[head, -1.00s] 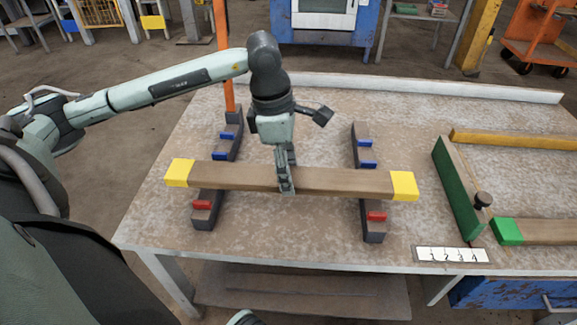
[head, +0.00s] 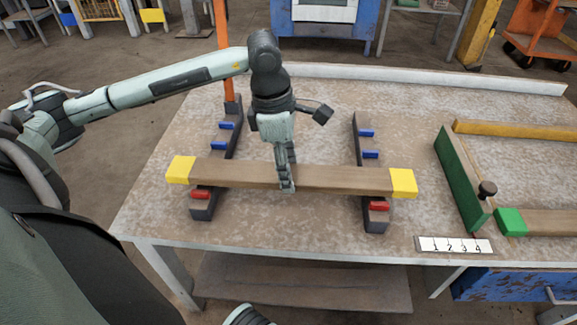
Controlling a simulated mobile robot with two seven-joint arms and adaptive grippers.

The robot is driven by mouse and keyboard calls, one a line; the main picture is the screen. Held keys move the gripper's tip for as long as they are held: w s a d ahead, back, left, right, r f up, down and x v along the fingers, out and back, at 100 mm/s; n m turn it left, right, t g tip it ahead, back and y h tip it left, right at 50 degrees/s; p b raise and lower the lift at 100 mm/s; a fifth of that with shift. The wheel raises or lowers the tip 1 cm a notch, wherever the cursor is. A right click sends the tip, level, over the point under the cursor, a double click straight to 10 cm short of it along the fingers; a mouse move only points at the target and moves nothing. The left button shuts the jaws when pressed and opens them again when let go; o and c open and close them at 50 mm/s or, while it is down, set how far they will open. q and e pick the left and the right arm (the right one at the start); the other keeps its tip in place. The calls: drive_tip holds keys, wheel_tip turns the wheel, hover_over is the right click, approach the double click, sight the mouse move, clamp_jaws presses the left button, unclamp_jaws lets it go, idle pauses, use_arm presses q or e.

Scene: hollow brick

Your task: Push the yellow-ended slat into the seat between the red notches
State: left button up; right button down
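The brown slat with yellow ends (head: 230,173) lies crosswise over two dark rails, the left rail (head: 204,211) and the right rail (head: 359,186). My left gripper (head: 285,178) comes down at the slat's middle; its near finger overlaps the slat's front side and it appears clamped across it. The far finger is mostly hidden. A red notch block shows on the left rail (head: 200,194) and another on the right rail (head: 379,206), both just nearer me than the slat. Any red blocks under or behind the slat are hidden. My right gripper is not in view.
Blue notch blocks (head: 366,133) stand on the rails beyond the slat. An orange post (head: 222,50) rises at the left rail's far end. At right are a green board (head: 459,175), a black knob (head: 487,189), a yellow bar (head: 510,131), a green-ended slat (head: 511,221) and a number card (head: 455,245).

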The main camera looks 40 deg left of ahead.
use_arm(q)
drive_tip(key=shift+f+b, duration=0.85)
drive_tip(key=shift+f, duration=0.1)
idle(0.4)
drive_tip(key=o, duration=1.5)
drive_tip(key=shift+o, duration=0.2)
wheel_tip(320, 180, up, 12)
drive_tip(key=s+a, duration=0.1)
drive_tip(key=shift+a, duration=0.25)
drive_tip(key=shift+f, duration=0.1)
